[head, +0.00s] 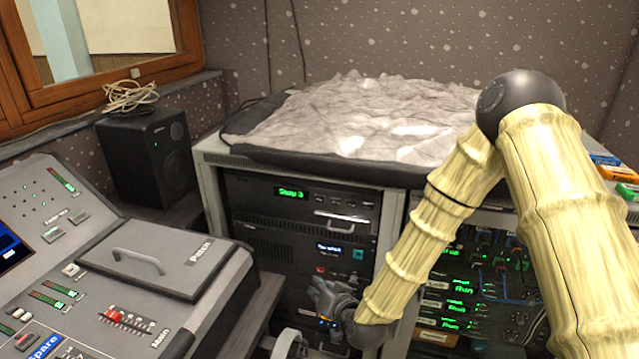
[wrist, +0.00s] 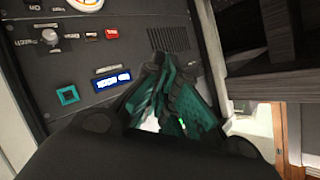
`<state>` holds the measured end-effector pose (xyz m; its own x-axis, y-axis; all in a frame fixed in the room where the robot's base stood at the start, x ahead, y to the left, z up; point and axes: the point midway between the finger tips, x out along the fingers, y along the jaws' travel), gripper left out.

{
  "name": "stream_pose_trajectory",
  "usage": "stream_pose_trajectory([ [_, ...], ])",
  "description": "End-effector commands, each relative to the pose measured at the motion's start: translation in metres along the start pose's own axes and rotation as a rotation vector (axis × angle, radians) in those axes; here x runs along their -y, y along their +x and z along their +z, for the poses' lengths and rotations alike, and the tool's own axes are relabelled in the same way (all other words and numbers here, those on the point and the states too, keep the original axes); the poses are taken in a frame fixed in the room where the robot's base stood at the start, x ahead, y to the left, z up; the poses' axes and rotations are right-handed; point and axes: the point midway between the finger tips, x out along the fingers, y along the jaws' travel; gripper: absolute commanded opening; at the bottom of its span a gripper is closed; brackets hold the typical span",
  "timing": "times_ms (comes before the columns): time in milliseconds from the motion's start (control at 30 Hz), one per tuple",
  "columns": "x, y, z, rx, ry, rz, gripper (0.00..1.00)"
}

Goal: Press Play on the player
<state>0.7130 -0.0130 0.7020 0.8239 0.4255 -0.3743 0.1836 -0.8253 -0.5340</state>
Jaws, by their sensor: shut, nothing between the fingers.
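The equipment rack stands below the grey covered top. Its upper unit (head: 300,205) has a green display that seems to read "Stop 3", a row of small buttons and a handle. I cannot read a Play label, so I cannot tell for sure that this is the player. My gripper (head: 322,290) is shut and empty, low in front of the rack, below the upper unit. In the wrist view my gripper's fingertips (wrist: 165,58) are together near a vented dark panel. That panel has a square teal button (wrist: 68,95), a blue display (wrist: 111,79) and a red button (wrist: 112,33).
A mixing desk (head: 215,270) with faders fills the left front. A black speaker (head: 150,155) stands behind it. A patch bay with cables (head: 495,265) is at right, partly behind my arm. A crumpled grey cover (head: 350,120) lies on the rack top.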

Motion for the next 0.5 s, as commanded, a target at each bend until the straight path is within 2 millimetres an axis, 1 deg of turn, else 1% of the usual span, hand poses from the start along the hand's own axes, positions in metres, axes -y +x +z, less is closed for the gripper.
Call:
stream_pose_trajectory([
  [33,0.022,-0.002,-0.031,-0.035,0.004,-0.024,0.0],
  [100,0.041,-0.002,-0.057,-0.074,0.011,-0.051,0.0],
  [200,0.064,-0.001,-0.089,-0.124,0.019,-0.088,0.0],
  [333,0.084,-0.002,-0.117,-0.168,0.026,-0.12,0.0],
  [400,0.091,-0.002,-0.126,-0.182,0.029,-0.13,0.0],
  [500,0.095,-0.002,-0.132,-0.193,0.03,-0.138,0.0],
])
